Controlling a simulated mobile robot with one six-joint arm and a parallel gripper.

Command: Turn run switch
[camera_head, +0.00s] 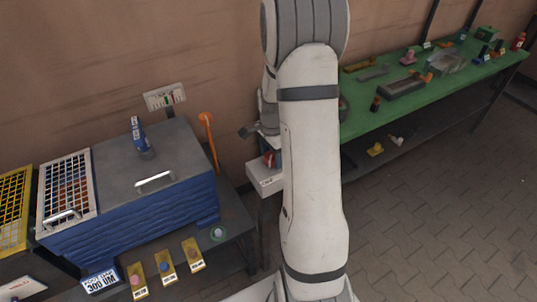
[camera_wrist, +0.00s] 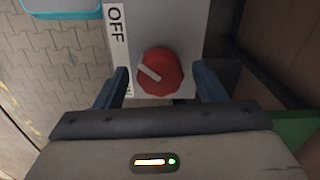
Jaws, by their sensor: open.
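The run switch is a red round knob (camera_wrist: 160,72) with a white pointer line, on a light grey box; the wrist view shows an "OFF" label beside it. The pointer slants toward the upper left in that view. In the head view the red knob (camera_head: 271,160) sits on the white switch box (camera_head: 265,177) beside my arm. My gripper (camera_wrist: 163,85) is open, with one finger on each side of the knob. I cannot tell whether either finger touches it. A second label below "OFF" is mostly hidden by the left finger.
A blue machine (camera_head: 140,195) with a grey lid stands left of the switch box. An orange lever (camera_head: 207,120) stands between them. Yellow-plated push buttons (camera_head: 165,268) line the front. A green table (camera_head: 400,105) with several parts stands at the right. The paved floor at lower right is clear.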

